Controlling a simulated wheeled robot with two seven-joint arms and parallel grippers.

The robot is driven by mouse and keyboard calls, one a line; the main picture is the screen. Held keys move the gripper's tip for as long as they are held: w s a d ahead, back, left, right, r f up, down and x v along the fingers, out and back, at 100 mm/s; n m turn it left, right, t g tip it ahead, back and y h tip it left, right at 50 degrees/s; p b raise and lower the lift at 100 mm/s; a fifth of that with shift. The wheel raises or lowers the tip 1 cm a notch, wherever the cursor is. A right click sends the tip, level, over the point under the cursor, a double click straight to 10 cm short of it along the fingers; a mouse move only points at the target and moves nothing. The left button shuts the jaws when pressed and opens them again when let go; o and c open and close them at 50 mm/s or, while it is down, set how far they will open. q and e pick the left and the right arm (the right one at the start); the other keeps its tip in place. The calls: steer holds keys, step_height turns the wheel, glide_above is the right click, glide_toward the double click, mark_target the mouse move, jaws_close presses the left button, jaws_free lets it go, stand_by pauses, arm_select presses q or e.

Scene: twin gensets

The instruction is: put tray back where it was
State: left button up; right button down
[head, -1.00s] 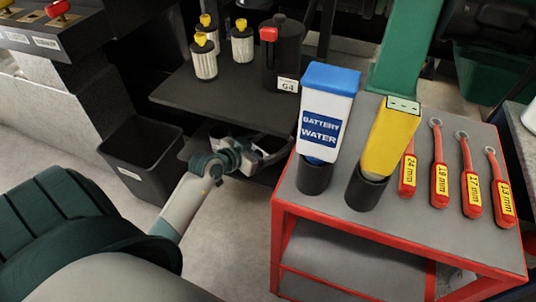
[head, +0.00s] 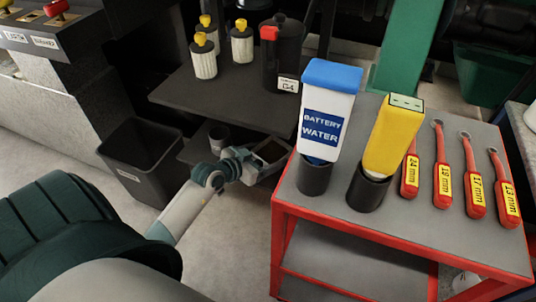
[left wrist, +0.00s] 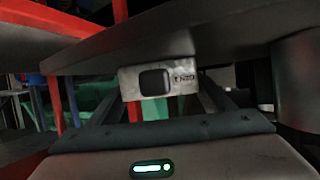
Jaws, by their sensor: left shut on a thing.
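A small grey tray (head: 258,178) with a dark inside is at the lower shelf, left of the red cart. My left gripper (head: 243,160) is shut on the tray's near left side. My fingers partly hide that side, and the cart and battery water bottle stand close to its right. In the left wrist view, a pale metal face with a dark square and lettering (left wrist: 158,82) shows ahead of the gripper, under a dark shelf edge. I cannot tell whether the tray touches the lower shelf. My right gripper is not in view.
The upper shelf (head: 215,95) holds yellow-capped filters and a dark can. A black bin (head: 140,165) is at left. The red cart (head: 340,222) carries bottles in holders and several wrenches.

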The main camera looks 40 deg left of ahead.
arm_select(q)
steer(key=o, duration=1.3)
steer(key=shift+c, duration=0.2)
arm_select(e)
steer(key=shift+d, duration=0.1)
arm_select(q)
steer(key=shift+s+r, duration=0.25)
steer(key=shift+s, duration=0.15)
steer(key=p+v, duration=0.2)
steer(key=v, duration=0.7)
steer(key=shift+s+r, duration=0.15)
steer(key=shift+s, duration=0.05)
steer(key=shift+v, duration=0.8)
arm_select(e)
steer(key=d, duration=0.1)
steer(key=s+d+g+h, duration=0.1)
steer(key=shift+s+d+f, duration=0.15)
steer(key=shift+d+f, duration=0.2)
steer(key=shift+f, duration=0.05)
